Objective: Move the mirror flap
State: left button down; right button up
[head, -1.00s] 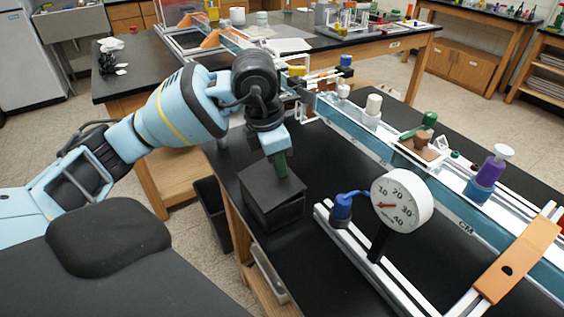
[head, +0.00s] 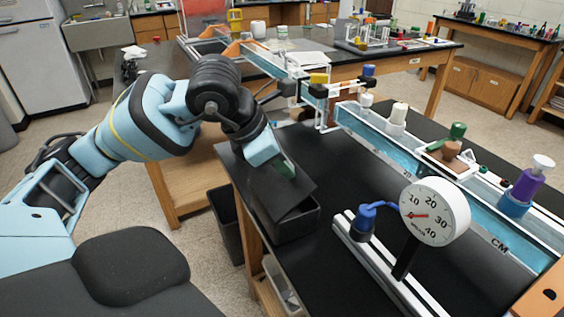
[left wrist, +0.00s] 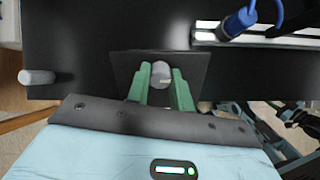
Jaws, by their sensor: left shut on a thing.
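The mirror flap (head: 268,183) is a dark flat panel on top of a black open box (head: 297,224) at the table's near left edge. It is tilted, with a gap between it and the box rim at the right. My left gripper (head: 285,169) reaches down to the flap's upper side. In the left wrist view, its green fingers (left wrist: 162,84) are shut on a pale round knob (left wrist: 161,71) in front of the dark flap (left wrist: 197,66). The flap's mirror side is hidden. My right gripper is not in view.
A round dial gauge (head: 435,212) and a blue-capped fitting (head: 363,220) stand on a white rail right of the box. A long blue track (head: 410,160) with several fixtures runs behind them. Black tabletop (head: 345,165) is clear between box and track.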

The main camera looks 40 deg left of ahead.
pick_arm(q)
jog(key=c, duration=1.2)
grip_release()
jog(key=v, duration=0.8)
